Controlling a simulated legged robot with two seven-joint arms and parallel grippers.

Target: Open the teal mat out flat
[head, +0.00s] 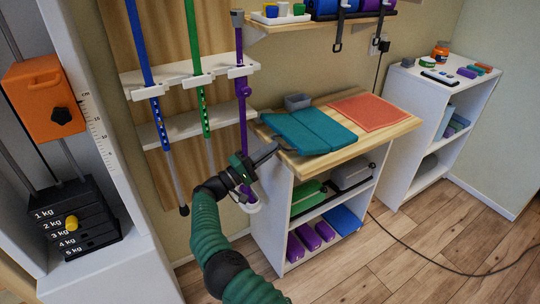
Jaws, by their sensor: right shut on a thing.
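The teal mat (312,132) lies on the wooden top of the low white shelf unit. A crease runs across it between a left and a right panel, and both panels look close to flat. Its left edge is at the left end of the wooden top. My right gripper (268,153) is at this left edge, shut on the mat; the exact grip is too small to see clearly. My left gripper is out of view.
A coral mat (375,111) lies right of the teal mat, and a grey bin (297,102) stands behind it. Purple, green and blue poles hang in a wall rack (190,76) at left. A second white unit (432,125) stands at right. A black cable crosses the floor.

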